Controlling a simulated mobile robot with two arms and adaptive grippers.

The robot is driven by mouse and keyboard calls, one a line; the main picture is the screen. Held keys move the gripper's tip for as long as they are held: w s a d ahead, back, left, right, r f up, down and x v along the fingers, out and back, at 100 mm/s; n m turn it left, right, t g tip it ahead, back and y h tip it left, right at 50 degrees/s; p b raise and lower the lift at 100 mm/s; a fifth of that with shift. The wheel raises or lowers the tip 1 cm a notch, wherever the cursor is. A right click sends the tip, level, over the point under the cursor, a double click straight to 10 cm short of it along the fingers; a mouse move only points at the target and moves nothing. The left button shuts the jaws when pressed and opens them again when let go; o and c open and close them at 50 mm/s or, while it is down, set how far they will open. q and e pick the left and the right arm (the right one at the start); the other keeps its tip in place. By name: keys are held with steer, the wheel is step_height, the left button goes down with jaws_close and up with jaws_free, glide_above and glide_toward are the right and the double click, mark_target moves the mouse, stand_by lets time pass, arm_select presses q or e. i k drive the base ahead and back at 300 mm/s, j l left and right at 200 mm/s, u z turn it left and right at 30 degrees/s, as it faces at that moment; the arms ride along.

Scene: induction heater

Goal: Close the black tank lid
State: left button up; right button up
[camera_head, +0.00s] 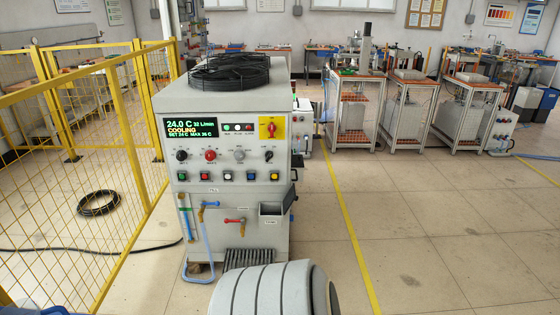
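A grey cabinet (232,140) with a lit display reading "COOLING" stands in the middle of the view. A small grey open-topped box (271,215) sticks out of the cabinet's lower right front. Neither of my grippers is in view. A grey banded rounded part at the bottom middle seems to be my own arm.
A yellow mesh fence (85,150) stands close at the left. A black coil (98,203) and a cable lie on the floor there. A blue hose (205,245) hangs at the cabinet's lower front. Framed benches (405,110) stand at the back right. The floor at right is clear.

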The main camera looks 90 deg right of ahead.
mark_target(292, 196)
steer(key=k+l+z, duration=0.4)
steer(key=l+z, duration=0.2)
steer(key=k+l+z, duration=0.25)
steer(key=l, duration=0.2)
steer(key=l+z, duration=0.3)
steer(key=k+l, duration=0.1)
steer(key=l, duration=0.55)
steer(key=k+l+z, duration=0.1)
steer(key=l, duration=0.55)
steer(key=k+l, duration=0.1)
steer(key=l, duration=0.55)
steer(key=k+l+z, duration=0.1)
steer(key=l, duration=0.55)
